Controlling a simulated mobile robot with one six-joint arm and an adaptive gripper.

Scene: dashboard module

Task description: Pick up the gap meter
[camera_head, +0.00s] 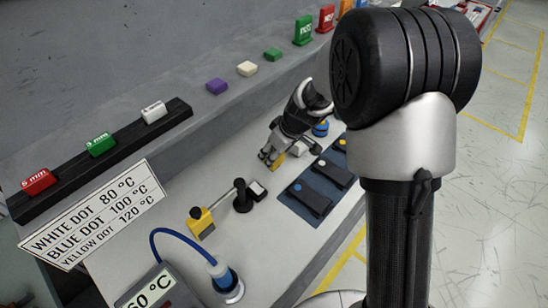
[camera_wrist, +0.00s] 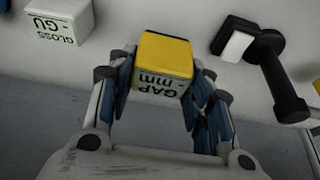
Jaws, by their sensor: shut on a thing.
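The gap meter (camera_wrist: 163,66) is a small block with a yellow top and a white face lettered "GAP - mm". In the wrist view it sits between the two blue-padded fingers of my gripper (camera_wrist: 160,92), which is shut on it. In the head view my gripper (camera_head: 272,157) is low at the worktop, with a yellow part of the gap meter (camera_head: 277,161) showing at its fingertips. I cannot tell whether the meter touches the worktop.
A white gloss meter (camera_wrist: 58,20) stands close by. A black stand (camera_head: 242,196) with a rod is nearby, and a yellow and black block (camera_head: 200,222) lies beyond it. A dark mat (camera_head: 300,212) holds several black devices. A shelf with coloured blocks runs behind.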

